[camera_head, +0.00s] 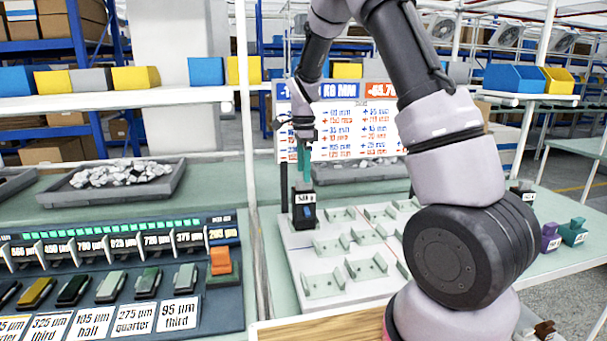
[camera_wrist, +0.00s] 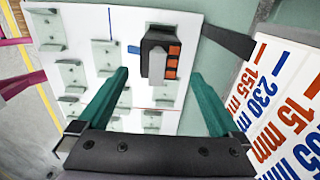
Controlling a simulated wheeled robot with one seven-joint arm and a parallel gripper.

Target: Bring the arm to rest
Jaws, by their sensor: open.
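My gripper (camera_head: 304,158) hangs at the far side of the white board, above a dark block with a white label (camera_head: 304,207). In the wrist view my gripper (camera_wrist: 160,92) has its two green fingers wide apart. The dark block (camera_wrist: 155,52) with orange parts shows beyond and between the fingers, on the white board (camera_wrist: 100,22). Nothing is seen held between the fingers. My arm reaches from the lower right, up out of the top of the head view, and down to the board.
Empty pale brackets (camera_head: 340,215) cover much of the board. A dark breaker panel (camera_head: 120,270) with labelled switches stands at left. A grey tray of pale lumps (camera_head: 120,178) lies behind it. A signboard (camera_head: 350,125) stands behind my gripper. Purple (camera_head: 550,238) and teal blocks (camera_head: 573,232) sit at right.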

